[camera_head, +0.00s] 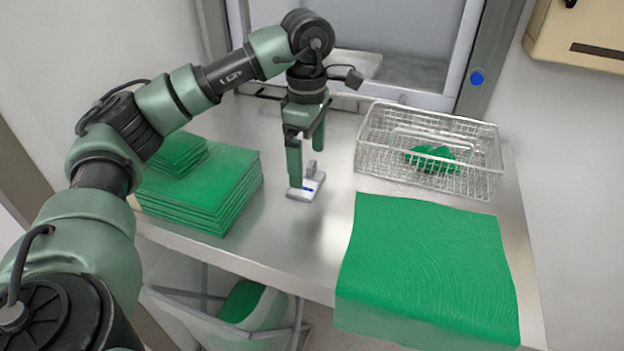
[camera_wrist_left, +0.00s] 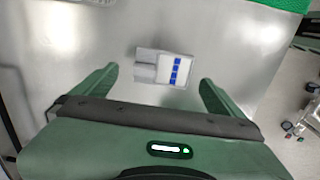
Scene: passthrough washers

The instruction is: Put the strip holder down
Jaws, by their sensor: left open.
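The strip holder (camera_head: 307,187) is a small white and grey block with a blue mark, standing on the metal table (camera_head: 290,238). In the left wrist view the strip holder (camera_wrist_left: 163,67) shows a row of blue squares and lies between and ahead of my fingers, apart from both. My left gripper (camera_head: 306,160) points down just above and around the holder and is open. My right gripper is not in view.
Folded green cloths (camera_head: 215,190) are stacked left of the holder. A wire basket (camera_head: 375,160) with green items stands at the back right. A green cloth (camera_head: 425,265) hangs over the front right edge. A bin (camera_head: 270,310) is below the front edge.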

